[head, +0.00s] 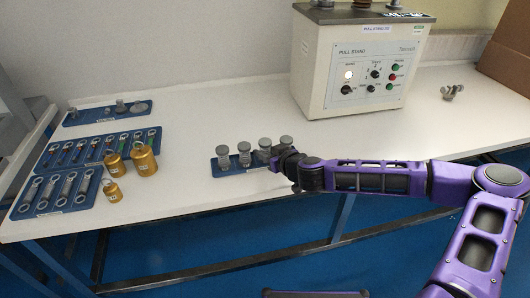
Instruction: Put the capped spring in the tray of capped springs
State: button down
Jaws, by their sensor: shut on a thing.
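A small blue tray (235,173) lies near the table's front edge, with several grey capped springs standing in a row at it. The leftmost is a capped spring (223,151), beside another capped spring (244,149) and a third capped spring (264,145). At the right end, a capped spring (286,141) shows its cap just above and behind my gripper (280,160). My gripper is low at the right end of the tray, shut on this capped spring as far as I can see. The fingers hide its lower part, so I cannot tell whether it touches the tray.
A cream pull stand (355,75) stands behind, to the right. Brass weights (143,160) and blue trays of wrenches (62,185) are at the left. Another blue tray (85,119) holds grey parts at the back left. A wing-shaped part (452,92) and cardboard box (508,50) are right.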

jog(key=shift+f, duration=0.15)
jog(key=shift+c, duration=2.4)
grip_release()
jog(key=shift+r, duration=0.25)
jog(key=p+v, duration=0.1)
jog(key=v, duration=0.9)
jog(key=shift+s+d+r, duration=0.1)
jog(key=shift+s+d, duration=0.1)
jog(key=shift+s+d+r, duration=0.25)
jog(key=shift+s+d, duration=0.05)
jog(key=shift+s, duration=0.3)
